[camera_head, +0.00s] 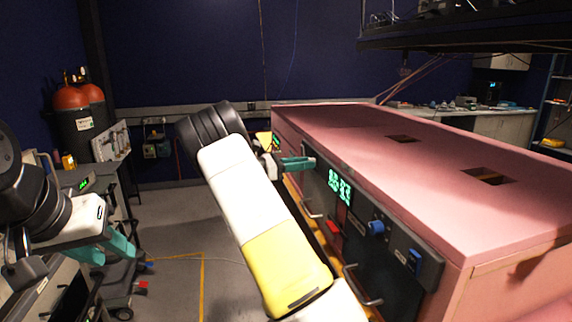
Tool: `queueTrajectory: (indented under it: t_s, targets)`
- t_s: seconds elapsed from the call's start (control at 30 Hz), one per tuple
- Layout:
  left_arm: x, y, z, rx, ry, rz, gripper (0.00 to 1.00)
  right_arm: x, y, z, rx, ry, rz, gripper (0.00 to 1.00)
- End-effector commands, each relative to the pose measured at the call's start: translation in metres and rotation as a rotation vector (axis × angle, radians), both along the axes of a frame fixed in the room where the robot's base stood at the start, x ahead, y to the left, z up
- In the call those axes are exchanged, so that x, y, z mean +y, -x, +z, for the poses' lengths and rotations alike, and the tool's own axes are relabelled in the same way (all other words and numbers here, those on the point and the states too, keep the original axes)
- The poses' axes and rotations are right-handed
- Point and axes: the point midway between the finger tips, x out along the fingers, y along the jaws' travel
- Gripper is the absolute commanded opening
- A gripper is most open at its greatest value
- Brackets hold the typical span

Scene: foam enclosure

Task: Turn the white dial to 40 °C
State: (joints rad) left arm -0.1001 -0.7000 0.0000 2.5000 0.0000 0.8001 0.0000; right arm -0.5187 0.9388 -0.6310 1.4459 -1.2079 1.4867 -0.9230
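The pink foam enclosure (430,160) fills the right side, with a dark control panel (352,228) along its front face. The panel has a lit green digital display (340,187), whose digits I cannot read reliably. I cannot make out a white dial; my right gripper and arm cover part of that side. My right gripper (312,163) is at the panel's far upper end, its teal fingers pointing right at the enclosure face. I cannot tell whether it touches anything or how far its fingers are apart. My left gripper (108,250) is at the left, away from the enclosure, with its teal fingers apart and empty.
A blue knob (376,228), a red switch (333,226) and a blue switch (414,259) sit on the panel, with metal handles nearby. The grey floor (175,225) between is mostly free.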

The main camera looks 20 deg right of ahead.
Motion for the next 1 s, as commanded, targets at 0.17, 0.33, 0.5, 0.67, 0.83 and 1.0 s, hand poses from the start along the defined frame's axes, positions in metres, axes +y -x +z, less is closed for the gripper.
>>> queueTrajectory:
  t_s: [0.17, 0.33, 0.5, 0.67, 0.83, 1.0]
  targets:
    - [0.0, 0.0, 0.0, 0.0, 0.0, 0.0, 0.36, 0.0001, -0.0002, 0.0, -0.002, 0.0, 0.001, 0.0]
    - [0.0, 0.0, 0.0, 0.0, 0.0, 0.0, 0.36, 0.0002, -0.0004, 0.0, -0.027, 0.002, 0.001, 0.0]
    - [0.0, 0.0, 0.0, 0.0, 0.0, 0.0, 0.36, 0.0001, -0.0006, 0.0, -0.1, 0.006, 0.001, 0.0]
    - [0.0, 0.0, 0.0, 0.0, 0.0, 0.0, 0.36, -0.0001, -0.0009, 0.0001, -0.217, 0.013, 0.002, 0.0]
    - [0.0, 0.0, 0.0, 0.0, 0.0, 0.0, 0.36, 0.0003, -0.001, 0.0002, -0.373, 0.022, 0.002, 0.0]
    - [0.0, 0.0, 0.0, 0.0, 0.0, 0.0, 0.36, 0.0004, -0.0012, 0.0004, -0.535, 0.031, 0.002, 0.0]
